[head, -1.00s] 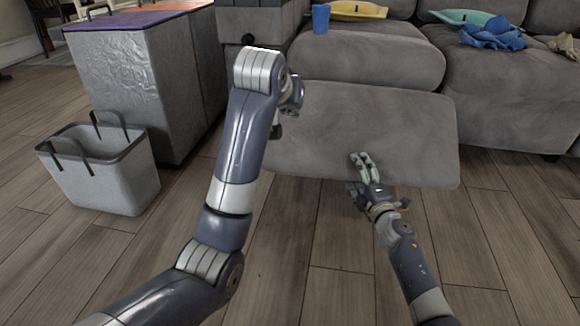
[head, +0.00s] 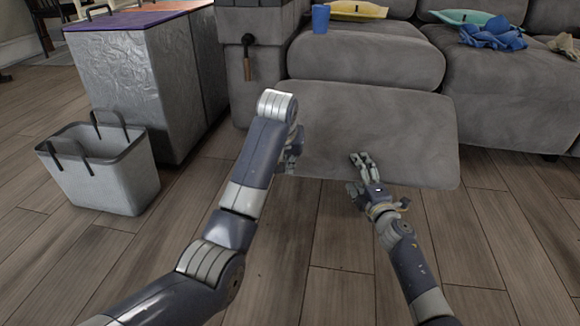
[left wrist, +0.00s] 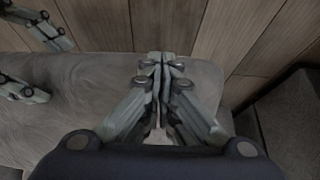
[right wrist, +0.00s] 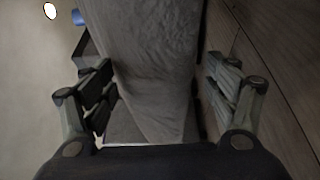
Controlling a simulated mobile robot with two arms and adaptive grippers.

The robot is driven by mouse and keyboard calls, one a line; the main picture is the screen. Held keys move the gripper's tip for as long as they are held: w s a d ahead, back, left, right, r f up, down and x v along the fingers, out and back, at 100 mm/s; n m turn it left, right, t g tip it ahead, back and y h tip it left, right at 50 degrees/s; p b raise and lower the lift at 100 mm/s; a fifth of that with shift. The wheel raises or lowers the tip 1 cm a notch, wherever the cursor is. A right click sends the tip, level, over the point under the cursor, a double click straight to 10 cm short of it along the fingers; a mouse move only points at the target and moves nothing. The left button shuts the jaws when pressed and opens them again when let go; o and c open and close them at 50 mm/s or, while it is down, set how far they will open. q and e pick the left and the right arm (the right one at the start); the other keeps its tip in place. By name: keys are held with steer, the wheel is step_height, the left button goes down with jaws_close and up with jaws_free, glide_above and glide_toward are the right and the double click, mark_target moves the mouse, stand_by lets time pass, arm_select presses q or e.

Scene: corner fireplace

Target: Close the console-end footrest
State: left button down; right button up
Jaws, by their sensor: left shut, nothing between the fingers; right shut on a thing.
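The console-end footrest (head: 400,125) is a grey padded panel tilted out in front of the left sofa seat (head: 365,58). My right gripper (head: 362,165) is at its lower edge, right of its middle. In the right wrist view its fingers (right wrist: 158,95) stand on either side of the panel (right wrist: 150,50), shut on it. My left gripper (head: 291,160) is at the panel's lower left, partly hidden by my forearm. In the left wrist view its fingertips (left wrist: 161,62) are together and empty over the panel (left wrist: 90,85); contact cannot be told.
A lever with a brown handle (head: 247,68) hangs on the grey console (head: 262,35) left of the seat. A grey cabinet (head: 150,85) and a handled basket (head: 100,178) stand at left. The front floor is clear.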

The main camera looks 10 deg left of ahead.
arm_select(q)
steer(key=shift+x, duration=1.65)
arm_select(e)
steer(key=shift+w+d+f, duration=0.1)
steer(key=shift+d+f, duration=0.05)
steer(key=shift+d, duration=0.35)
steer(key=shift+a+r, duration=0.3)
steer(key=shift+a, duration=0.15)
steer(key=shift+c, duration=0.2)
arm_select(q)
steer(key=shift+w+a+f+t, duration=0.15)
steer(key=shift+w+a+f, duration=0.15)
steer(key=shift+w+f, duration=0.25)
steer(key=shift+w+a+f+t, duration=0.15)
steer(key=shift+w+a+f, duration=0.15)
steer(key=shift+f, duration=0.3)
arm_select(e)
steer(key=shift+a+r, duration=0.15)
steer(key=shift+a, duration=0.05)
steer(key=o, duration=1.2)
steer(key=shift+d, duration=0.15)
steer(key=shift+c, duration=0.2)
steer(key=shift+d, duration=0.3)
arm_select(q)
steer(key=shift+w+d, duration=0.1)
steer(key=shift+d, duration=0.6)
arm_select(e)
steer(key=shift+f, duration=0.2)
